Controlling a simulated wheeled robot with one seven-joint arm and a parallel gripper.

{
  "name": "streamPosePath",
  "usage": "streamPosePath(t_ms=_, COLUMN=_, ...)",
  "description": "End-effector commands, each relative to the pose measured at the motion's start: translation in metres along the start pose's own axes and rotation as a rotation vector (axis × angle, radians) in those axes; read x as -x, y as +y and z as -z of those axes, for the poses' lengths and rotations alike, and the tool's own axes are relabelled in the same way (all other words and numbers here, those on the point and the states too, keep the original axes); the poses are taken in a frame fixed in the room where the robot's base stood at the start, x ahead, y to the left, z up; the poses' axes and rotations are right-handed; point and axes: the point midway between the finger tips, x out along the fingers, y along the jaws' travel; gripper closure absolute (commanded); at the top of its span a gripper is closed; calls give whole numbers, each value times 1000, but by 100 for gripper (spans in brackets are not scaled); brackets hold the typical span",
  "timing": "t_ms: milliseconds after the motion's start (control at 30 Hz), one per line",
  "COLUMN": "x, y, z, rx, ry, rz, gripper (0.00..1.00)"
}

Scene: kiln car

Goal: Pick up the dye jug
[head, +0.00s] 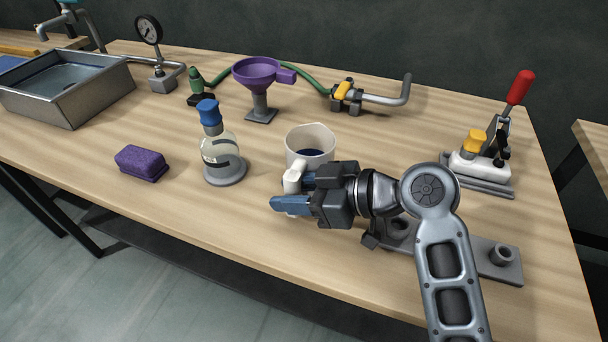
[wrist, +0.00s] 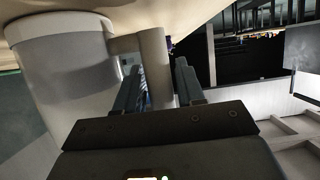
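The dye jug (head: 311,139) is a white, upright jug with dark liquid inside, standing on the wooden bench near the front middle. Its handle (head: 292,182) points toward the front edge. My gripper (head: 291,192) is at the handle, with its blue fingers pointing left. In the wrist view the jug's pale body (wrist: 65,75) fills the left side. The handle (wrist: 156,70) stands between the two fingers of my gripper (wrist: 158,88). The fingers are apart, one on each side of it; firm contact on both sides does not show.
A flask with a blue stopper (head: 221,156) stands left of the jug, with a purple block (head: 141,163) beyond it. A purple funnel (head: 259,78) stands behind. A metal plate with a socket (head: 501,256) lies under my arm. A red-handled clamp (head: 481,170) is at right.

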Motion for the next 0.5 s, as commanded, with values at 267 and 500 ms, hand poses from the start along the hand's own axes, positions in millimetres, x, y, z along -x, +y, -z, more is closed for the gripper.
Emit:
streamPosePath(t_ms=267, x=0, y=0, z=0, rx=0, ry=0, rz=0, gripper=77)
streamPosePath(t_ms=500, x=1, y=0, z=0, rx=0, ry=0, rz=-1, gripper=100)
